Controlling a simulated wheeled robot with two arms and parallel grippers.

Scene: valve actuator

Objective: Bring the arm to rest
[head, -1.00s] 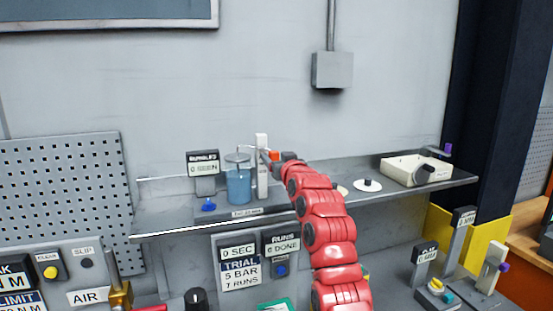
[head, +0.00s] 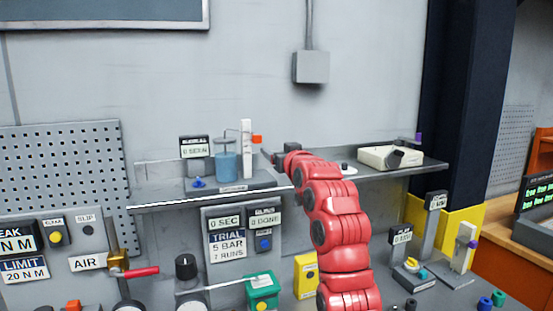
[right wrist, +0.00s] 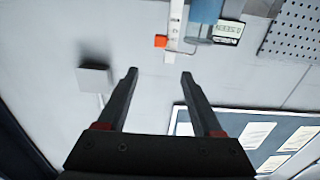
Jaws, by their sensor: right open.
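My right arm (head: 335,215) is red and reaches up from the bottom of the head view to the shelf. Its dark right gripper (head: 272,157) is small there, just right of and below an orange tab (head: 256,139) on a white upright post (head: 246,150). In the right wrist view the gripper (right wrist: 160,74) is open, with nothing between its fingers. The orange tab (right wrist: 161,41) lies beyond the fingertips, apart from them. My left gripper is not in view.
The shelf (head: 150,203) holds a blue cylinder (head: 226,160), a small display (head: 195,147) and a cream tray (head: 385,157). Below are the trial panel (head: 227,243), a red-handled valve (head: 138,272) and a green box (head: 262,290). The wall above the shelf is mostly clear.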

